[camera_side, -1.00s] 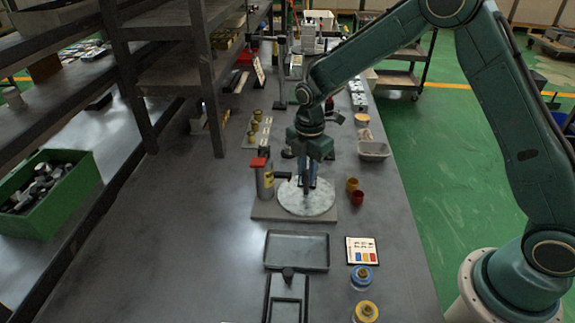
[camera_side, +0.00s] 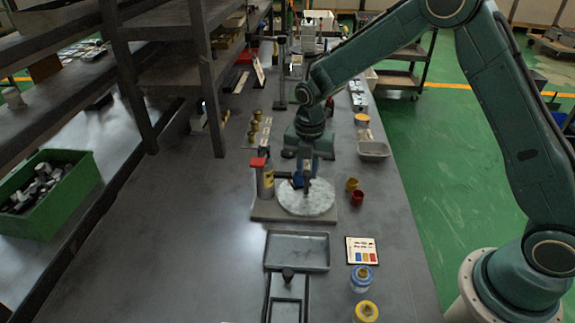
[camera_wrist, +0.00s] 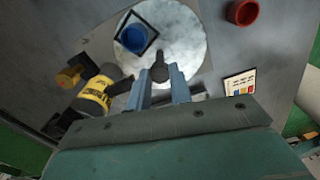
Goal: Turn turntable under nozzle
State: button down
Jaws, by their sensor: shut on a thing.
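The turntable (camera_side: 318,204) is a pale marbled disc on a grey base plate. It also shows in the wrist view (camera_wrist: 185,45). A blue cup (camera_wrist: 133,38) sits in a dark square frame near the disc's edge; it shows small in the side view (camera_side: 297,183). My gripper (camera_wrist: 163,80) is shut on the dark upright peg (camera_wrist: 160,68) on the disc. A yellow-labelled dispenser (camera_side: 267,182) with a red top stands left of the disc. Its dark nozzle (camera_wrist: 121,87) points towards the disc, and the cup is apart from the nozzle tip.
A red cup (camera_side: 357,198) and a yellow cup (camera_side: 352,184) stand right of the disc. A grey tray (camera_side: 297,251), a colour card (camera_side: 361,251) and two jars lie in front. The bench left of the dispenser is clear.

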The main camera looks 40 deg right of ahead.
jog(key=shift+n, duration=5)
jog(key=c, duration=1.3)
grip_release()
jog(key=shift+o, duration=0.2)
jog(key=shift+r, duration=0.1)
notch_tip(320, 180, up, 14)
